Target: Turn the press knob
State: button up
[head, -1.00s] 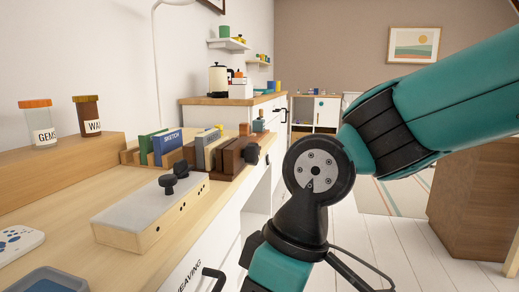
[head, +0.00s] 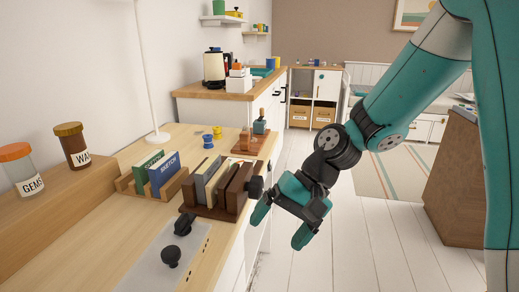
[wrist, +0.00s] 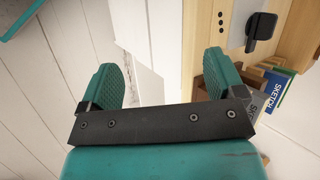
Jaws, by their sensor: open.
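The press (head: 215,208) is a brown wooden rack of upright boards on the desk, near its right edge. Its dark round knob (head: 255,188) sticks out from the right end board, toward the aisle. My gripper (head: 282,222) is open and empty, just right of the knob and beyond the desk edge, with its teal fingers pointing down toward the camera. In the wrist view, the open fingers (wrist: 163,62) have nothing between them but white floor and drawer front. Part of the brown press (wrist: 204,88) shows beside the right finger there; I cannot make out its knob.
A book rack (head: 126,186) with a SKETCH book (head: 164,174) is behind the press. Two jars stand on the left ledge (head: 60,200). The floor right of the desk is clear.

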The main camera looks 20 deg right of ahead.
jog(key=w+d+r+m+t+y+p, duration=0.3)
jog(key=w+d+r+m+p, duration=0.25)
jog(key=d+m+p, duration=0.4)
jog(key=m+t+y+p, duration=0.1)
jog(key=m+t+p, duration=0.4)
jog(key=m+p, duration=0.75)
send_near(262, 186)
jog(key=shift+n, duration=0.4)
jog(key=p+x, duration=0.2)
jog(key=x, duration=0.9)
jog(key=shift+w+d+p, duration=0.15)
jog(key=shift+d+p, duration=0.05)
jog(key=shift+p, duration=0.1)
jog(key=c, duration=0.9)
